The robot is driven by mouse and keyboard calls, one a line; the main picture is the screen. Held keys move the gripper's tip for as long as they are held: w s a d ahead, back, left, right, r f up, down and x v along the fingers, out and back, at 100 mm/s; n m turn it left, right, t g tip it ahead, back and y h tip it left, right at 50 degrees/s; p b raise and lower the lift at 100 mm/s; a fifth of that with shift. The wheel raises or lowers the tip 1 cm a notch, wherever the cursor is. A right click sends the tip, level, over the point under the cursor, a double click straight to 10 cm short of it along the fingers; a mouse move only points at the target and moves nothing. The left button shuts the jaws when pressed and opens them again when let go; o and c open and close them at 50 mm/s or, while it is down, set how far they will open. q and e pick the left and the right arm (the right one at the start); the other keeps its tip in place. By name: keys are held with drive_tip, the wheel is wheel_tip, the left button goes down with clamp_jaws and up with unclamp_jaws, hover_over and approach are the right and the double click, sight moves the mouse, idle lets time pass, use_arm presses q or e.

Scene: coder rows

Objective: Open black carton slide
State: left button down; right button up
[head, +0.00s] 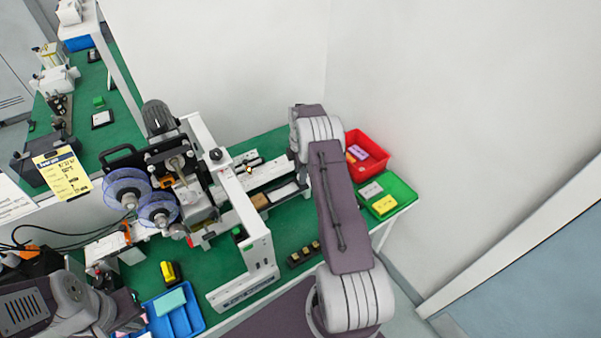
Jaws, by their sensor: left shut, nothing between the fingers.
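A coder machine with a white frame (232,190) and two clear blue-rimmed reels (127,188) stands on the green bench. A white feed track (262,177) runs from it to the right. A small black part (247,164) lies along the track's far side; I cannot tell whether it is the black carton slide. A brown block (260,201) sits by the track. My left gripper (130,308) is shut and empty at the lower left, beside the blue tray. My right arm reaches over the track's right end, and its gripper is hidden behind its own links.
A blue tray (196,314) holds a teal block (170,302). A yellow-and-black item (170,273) stands behind it. A black block with yellow tops (303,254) lies right of the machine. Red (379,157) and green (403,192) bins stand at the right end.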

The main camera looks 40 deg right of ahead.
drive_tip(key=shift+r, duration=0.3)
wheel_tip(320, 180, up, 8)
drive_tip(key=b, duration=0.1)
drive_tip(key=shift+r+b, duration=0.2)
drive_tip(key=shift+b, duration=0.15)
drive_tip(key=shift+s+f, duration=0.1)
